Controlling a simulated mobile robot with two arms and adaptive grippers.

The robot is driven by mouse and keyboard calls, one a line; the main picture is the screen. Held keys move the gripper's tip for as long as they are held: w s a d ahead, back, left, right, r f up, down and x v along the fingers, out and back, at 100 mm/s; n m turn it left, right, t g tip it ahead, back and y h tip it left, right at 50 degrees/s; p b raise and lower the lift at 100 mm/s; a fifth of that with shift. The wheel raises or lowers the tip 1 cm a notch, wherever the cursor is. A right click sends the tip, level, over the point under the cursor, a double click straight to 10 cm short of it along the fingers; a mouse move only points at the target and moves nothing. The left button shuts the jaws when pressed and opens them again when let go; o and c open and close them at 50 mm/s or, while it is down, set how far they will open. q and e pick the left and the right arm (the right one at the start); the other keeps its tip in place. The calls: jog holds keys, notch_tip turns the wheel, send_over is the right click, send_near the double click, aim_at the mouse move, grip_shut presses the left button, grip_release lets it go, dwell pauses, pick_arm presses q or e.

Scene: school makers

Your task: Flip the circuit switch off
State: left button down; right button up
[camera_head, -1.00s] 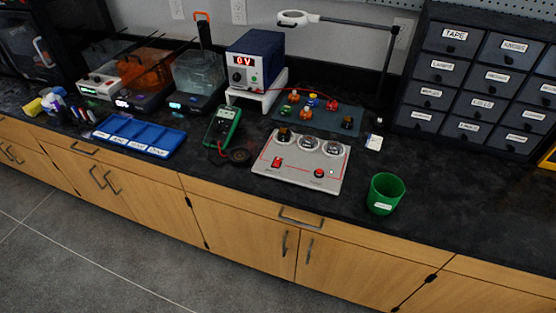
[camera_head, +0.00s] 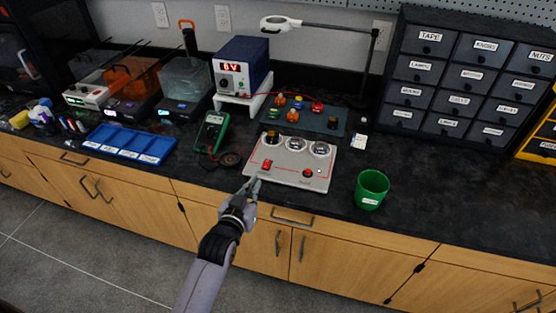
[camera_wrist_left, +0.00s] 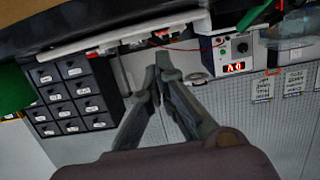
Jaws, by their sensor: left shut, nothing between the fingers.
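The grey circuit board (camera_head: 318,183) lies on the dark counter. Its red switch (camera_head: 267,164) sits at the front left, and whether it is on or off is too small to tell. A red round button (camera_head: 308,173) is at the front right. My left gripper (camera_head: 252,184) is shut and empty at the board's front left edge, just short of the switch in the head view; contact cannot be told. In the left wrist view its closed fingertips (camera_wrist_left: 163,62) point toward the board's pale edge (camera_wrist_left: 125,35). My right gripper is not in view.
A green cup (camera_head: 371,190) stands right of the board. A multimeter (camera_head: 211,132) and blue tray (camera_head: 130,144) are to the left. Behind are a power supply (camera_head: 240,66) with a lit red display and a mat (camera_head: 330,122) with small parts. Counter right of the cup is clear.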

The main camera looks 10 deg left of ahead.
pick_arm(q)
jog(key=shift+t, duration=0.5)
jog(key=r, duration=0.4)
jog(key=shift+w+r, duration=0.2)
jog(key=shift+w, duration=0.2)
jog(key=shift+w, duration=0.1)
send_over(267, 168)
jog(key=shift+f+p, duration=0.4)
jog(key=shift+f, duration=0.2)
notch_tip(267, 168, down, 3)
jog(key=shift+r, duration=0.1)
jog(key=shift+f, duration=0.65)
